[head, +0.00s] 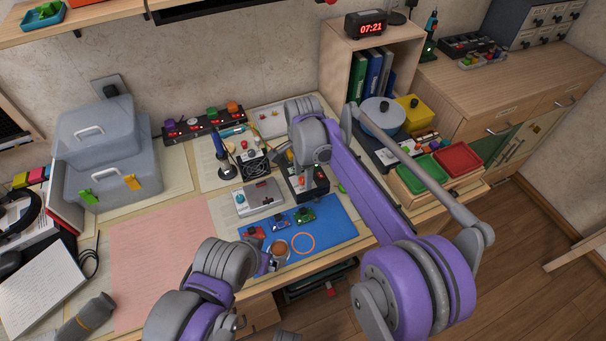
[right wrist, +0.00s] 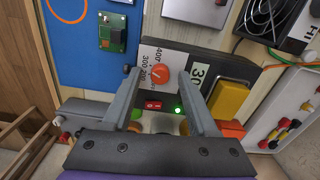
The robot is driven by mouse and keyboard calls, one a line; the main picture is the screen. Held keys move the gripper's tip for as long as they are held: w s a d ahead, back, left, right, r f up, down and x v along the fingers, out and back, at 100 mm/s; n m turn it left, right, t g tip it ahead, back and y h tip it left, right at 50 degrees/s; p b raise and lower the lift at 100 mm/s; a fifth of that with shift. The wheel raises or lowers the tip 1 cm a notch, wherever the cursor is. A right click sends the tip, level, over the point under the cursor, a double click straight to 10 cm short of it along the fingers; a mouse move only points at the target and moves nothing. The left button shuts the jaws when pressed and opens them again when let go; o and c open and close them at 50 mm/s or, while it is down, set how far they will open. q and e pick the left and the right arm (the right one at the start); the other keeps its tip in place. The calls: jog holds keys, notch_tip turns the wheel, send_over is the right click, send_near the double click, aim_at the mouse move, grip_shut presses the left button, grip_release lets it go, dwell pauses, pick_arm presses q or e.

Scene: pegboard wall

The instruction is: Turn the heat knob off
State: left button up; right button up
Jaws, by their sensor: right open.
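The heat knob (right wrist: 160,77) is a round orange knob with a pale pointer line, on a dial marked 200, 300 and 400. It is on the face of a dark soldering station (right wrist: 205,62), which has a lit green light and a red switch (right wrist: 152,105). In the head view the station (head: 318,184) is beside my right gripper (head: 284,158). In the right wrist view my right gripper (right wrist: 158,82) is open, its two fingers on either side of the knob; contact cannot be told.
The blue mat (head: 335,225) holds small circuit boards (head: 303,214) and an orange ring mark. A grey box (head: 258,197) stands left of the station. Green (head: 424,170) and red (head: 460,158) trays lie to the right. The pink sheet (head: 160,250) is clear.

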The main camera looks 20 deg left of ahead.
grip_shut()
jog(key=shift+n, duration=0.4)
jog(key=n, duration=0.3)
jog(key=shift+n, duration=0.3)
jog(key=n, duration=0.5)
jog(key=shift+n, duration=0.3)
jog(key=n, duration=0.5)
jog(key=shift+a, duration=0.1)
jog(key=shift+n, duration=2.5)
